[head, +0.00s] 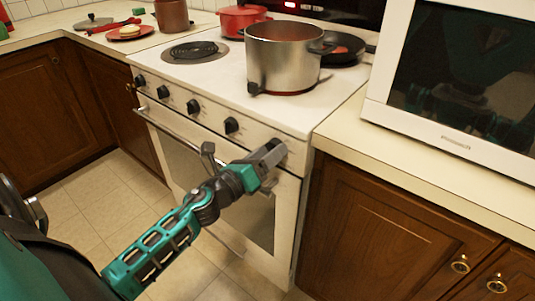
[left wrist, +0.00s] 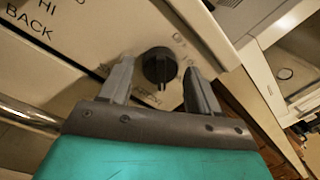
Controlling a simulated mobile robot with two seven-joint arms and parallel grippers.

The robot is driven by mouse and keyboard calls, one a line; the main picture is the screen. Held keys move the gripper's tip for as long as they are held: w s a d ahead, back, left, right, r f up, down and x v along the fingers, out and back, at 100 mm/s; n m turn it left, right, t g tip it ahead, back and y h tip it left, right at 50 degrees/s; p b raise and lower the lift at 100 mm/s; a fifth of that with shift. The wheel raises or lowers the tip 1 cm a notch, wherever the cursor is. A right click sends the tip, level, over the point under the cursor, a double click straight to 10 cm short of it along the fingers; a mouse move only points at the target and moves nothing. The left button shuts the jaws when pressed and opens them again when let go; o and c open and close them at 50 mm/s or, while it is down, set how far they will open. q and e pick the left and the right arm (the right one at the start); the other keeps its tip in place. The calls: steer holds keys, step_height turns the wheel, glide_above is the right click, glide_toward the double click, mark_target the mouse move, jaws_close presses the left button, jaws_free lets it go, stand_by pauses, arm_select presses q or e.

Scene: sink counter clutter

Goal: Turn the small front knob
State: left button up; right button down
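The stove's front panel carries a row of small black knobs, such as the one (head: 231,125) left of my arm. My left gripper (head: 272,150) is at the right end of this row in the head view and hides most of the knob there. In the left wrist view that black knob (left wrist: 159,66) sits between the two grey fingers of my left gripper (left wrist: 160,82). The fingers are apart, with a visible gap on the knob's right and a narrower one on its left. My right gripper is not in view.
A steel pot (head: 284,58) stands on the stove top, with a black pan (head: 342,48) behind it. The oven door handle (head: 180,133) runs below the knobs. A white microwave (head: 440,130) stands on the right counter.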

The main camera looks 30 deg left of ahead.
arm_select(q)
steer(key=shift+o, duration=0.3)
steer(key=shift+s, duration=0.1)
steer(key=shift+s+f, duration=0.1)
steer(key=shift+s, duration=0.2)
steer(key=s+a+b, duration=0.1)
steer(key=s+b, duration=0.1)
steer(key=s, duration=1)
steer(key=shift+a+f, duration=0.25)
steer(key=shift+a, duration=0.15)
